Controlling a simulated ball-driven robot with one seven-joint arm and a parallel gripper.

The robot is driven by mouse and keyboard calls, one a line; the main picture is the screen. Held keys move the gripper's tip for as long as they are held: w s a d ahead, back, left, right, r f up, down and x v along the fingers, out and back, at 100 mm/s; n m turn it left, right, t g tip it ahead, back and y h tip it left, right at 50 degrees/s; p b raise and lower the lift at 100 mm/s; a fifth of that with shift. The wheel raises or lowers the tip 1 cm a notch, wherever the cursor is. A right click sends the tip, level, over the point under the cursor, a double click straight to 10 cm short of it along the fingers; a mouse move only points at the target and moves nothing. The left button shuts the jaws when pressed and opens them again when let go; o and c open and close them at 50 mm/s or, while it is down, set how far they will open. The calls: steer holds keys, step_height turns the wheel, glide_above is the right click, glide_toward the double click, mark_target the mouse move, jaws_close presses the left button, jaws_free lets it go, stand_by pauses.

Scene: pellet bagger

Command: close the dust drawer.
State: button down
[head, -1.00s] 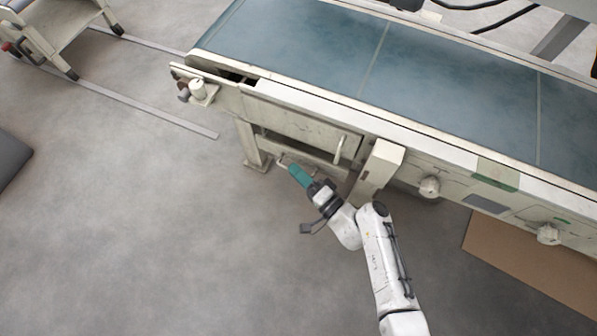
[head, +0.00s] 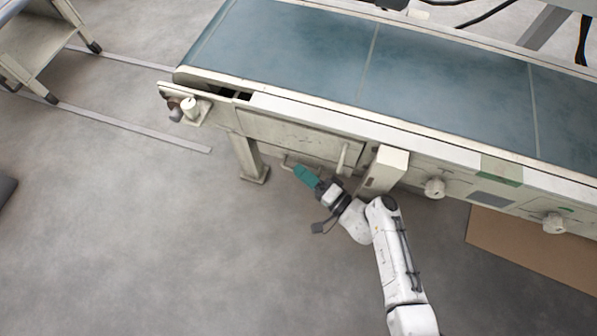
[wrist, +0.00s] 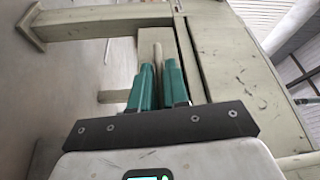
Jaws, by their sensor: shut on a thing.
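The dust drawer (head: 316,161) is a pale, low drawer under the panel at the left end of the conveyor. Only a narrow strip of it shows in the head view. My gripper (head: 299,171), with green fingers, is at its front. In the wrist view my gripper (wrist: 157,76) is shut on the drawer's pale bar handle (wrist: 157,52), which lies between the two fingers. The fingers hide part of the handle. In the head view I cannot tell exactly how far the drawer stands out.
The conveyor (head: 300,50) with its blue belt runs above. A panel (head: 300,135) with an upright handle (head: 343,156) is just over the drawer. A pale box (head: 384,170) juts out to the right. A support leg (head: 250,160) stands to the left. The floor in front is open.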

steer(key=shift+w+d, duration=0.15)
steer(key=shift+w, duration=0.05)
steer(key=c, duration=1.2)
jaws_free()
steer(key=shift+w, duration=0.1)
steer(key=shift+s, duration=0.2)
